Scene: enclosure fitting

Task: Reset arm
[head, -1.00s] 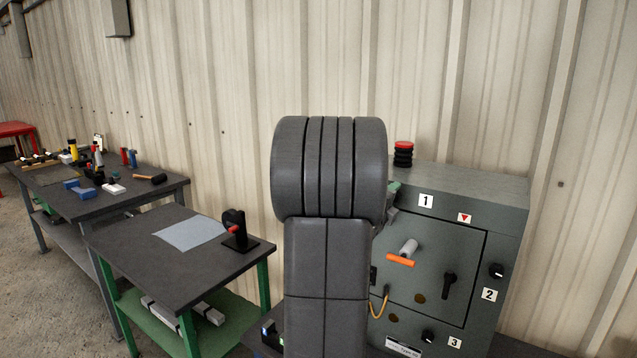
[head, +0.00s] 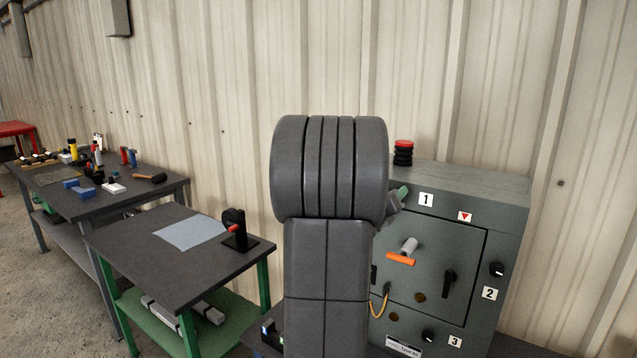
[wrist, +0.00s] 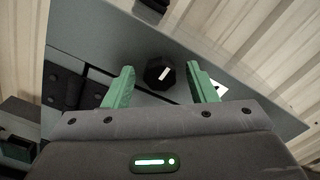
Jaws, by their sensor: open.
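My arm (head: 330,170) fills the middle of the head view and hides most of my gripper. One green fingertip shows past the arm's right side, near label 1 on the grey enclosure (head: 480,185). In the wrist view my gripper (wrist: 161,82) is open, its two green fingers apart. A black knob with a white mark (wrist: 159,72) shows between them against the grey enclosure. Nothing is gripped; I cannot tell how far the knob is from the fingers.
The enclosure front has an orange-ended handle (head: 401,260), a black lever (head: 449,284) and knobs by labels 2 and 3. A red and black stack (head: 403,153) stands on top. A dark table (head: 165,270) with a grey sheet is at left; a tool bench (head: 110,200) stands farther left.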

